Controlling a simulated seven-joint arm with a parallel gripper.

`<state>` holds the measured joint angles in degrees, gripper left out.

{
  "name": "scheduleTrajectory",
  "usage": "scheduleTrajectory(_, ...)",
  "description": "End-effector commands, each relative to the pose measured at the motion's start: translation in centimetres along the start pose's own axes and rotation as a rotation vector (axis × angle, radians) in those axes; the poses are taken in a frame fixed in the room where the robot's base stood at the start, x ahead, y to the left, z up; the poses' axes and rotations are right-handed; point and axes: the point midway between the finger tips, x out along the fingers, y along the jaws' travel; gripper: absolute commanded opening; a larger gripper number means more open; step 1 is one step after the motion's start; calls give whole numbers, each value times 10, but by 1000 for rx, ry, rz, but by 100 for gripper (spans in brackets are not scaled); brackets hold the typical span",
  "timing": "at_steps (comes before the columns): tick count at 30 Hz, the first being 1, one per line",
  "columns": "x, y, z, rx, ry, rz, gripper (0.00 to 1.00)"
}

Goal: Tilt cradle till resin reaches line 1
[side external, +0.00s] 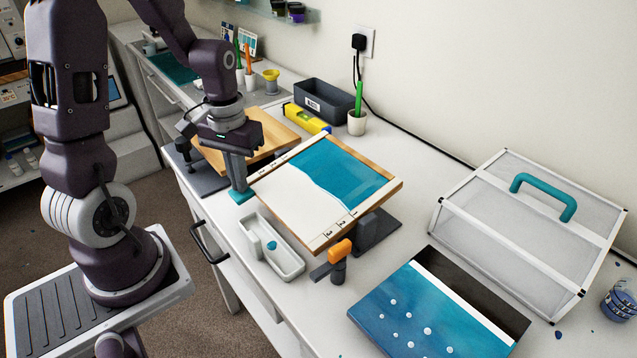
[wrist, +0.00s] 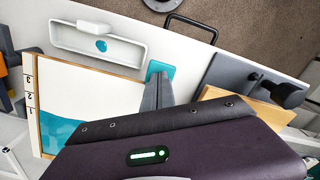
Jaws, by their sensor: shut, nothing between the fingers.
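A tilting cradle holds a white panel with a wooden rim (side external: 393,190). Blue resin (side external: 345,175) covers the panel's far right part, with an uneven edge against bare white. A strip marked 1, 2, 3 (side external: 335,232) runs along the near end; it also shows in the wrist view (wrist: 29,95). The resin edge meets this strip close to mark 1; I cannot tell whether it is exactly on it. My gripper (side external: 239,188) is shut and empty, fingers pointing down at a teal pad (wrist: 160,68) beside the panel's left corner. I cannot tell whether they touch it.
An orange-handled lever (side external: 340,249) and a white tray (side external: 272,248) stand by the cradle's near side. A blue painted panel (side external: 425,310) and a handled clear cover (side external: 520,230) are to the right. A yellow level (side external: 306,118) and grey bin (side external: 322,100) lie behind.

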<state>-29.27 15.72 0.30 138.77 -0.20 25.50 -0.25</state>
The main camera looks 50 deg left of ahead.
Motion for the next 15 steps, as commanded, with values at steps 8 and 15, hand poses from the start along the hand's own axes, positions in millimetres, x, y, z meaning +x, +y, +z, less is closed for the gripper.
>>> scheduleTrajectory(8,-6,0,-1,0,3,0,0)
scheduleTrajectory(15,-34,0,-1,1,5,0,0)
